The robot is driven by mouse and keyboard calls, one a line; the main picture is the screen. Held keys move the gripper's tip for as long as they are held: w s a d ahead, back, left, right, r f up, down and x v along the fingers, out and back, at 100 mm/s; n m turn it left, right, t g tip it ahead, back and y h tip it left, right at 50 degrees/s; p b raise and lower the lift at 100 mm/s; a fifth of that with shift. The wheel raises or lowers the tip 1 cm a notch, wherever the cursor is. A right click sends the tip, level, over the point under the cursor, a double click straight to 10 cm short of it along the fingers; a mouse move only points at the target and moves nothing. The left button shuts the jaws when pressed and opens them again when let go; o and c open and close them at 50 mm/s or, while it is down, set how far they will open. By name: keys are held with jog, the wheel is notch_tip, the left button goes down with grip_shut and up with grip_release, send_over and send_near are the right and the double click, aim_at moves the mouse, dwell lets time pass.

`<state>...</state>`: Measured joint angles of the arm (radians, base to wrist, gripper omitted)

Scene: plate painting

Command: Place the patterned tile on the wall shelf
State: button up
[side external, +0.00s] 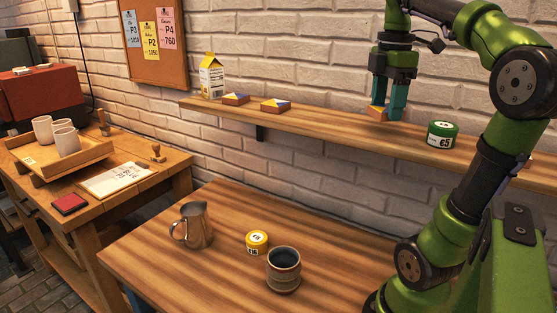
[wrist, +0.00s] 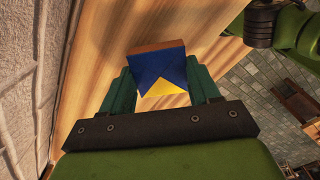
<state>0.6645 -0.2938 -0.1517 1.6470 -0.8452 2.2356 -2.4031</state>
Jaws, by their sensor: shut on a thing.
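The wooden wall shelf (side external: 330,132) runs along the brick wall, under my gripper. I cannot tell whether the tile touches the shelf.
Two similar tiles (side external: 275,105) (side external: 235,99) and a milk carton (side external: 211,77) stand on the shelf to the left. A green tin (side external: 442,135) stands close on the right. A metal pitcher (side external: 193,226), yellow tin (side external: 257,242) and cup (side external: 283,270) are on the table below.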

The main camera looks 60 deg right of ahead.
aim_at(379, 115)
jog(key=shift+w+d+f, duration=0.1)
jog(key=shift+w+d, duration=0.65)
jog(key=shift+d, duration=0.2)
jog(key=shift+w+d+f, duration=0.1)
jog(key=shift+f, duration=1.65)
jog(key=shift+f, duration=0.2)
jog(key=o, duration=1.1)
jog(key=shift+o, duration=0.2)
jog(key=shift+r, duration=0.15)
notch_tip(379, 115, up, 12)
jog(key=shift+r, duration=0.1)
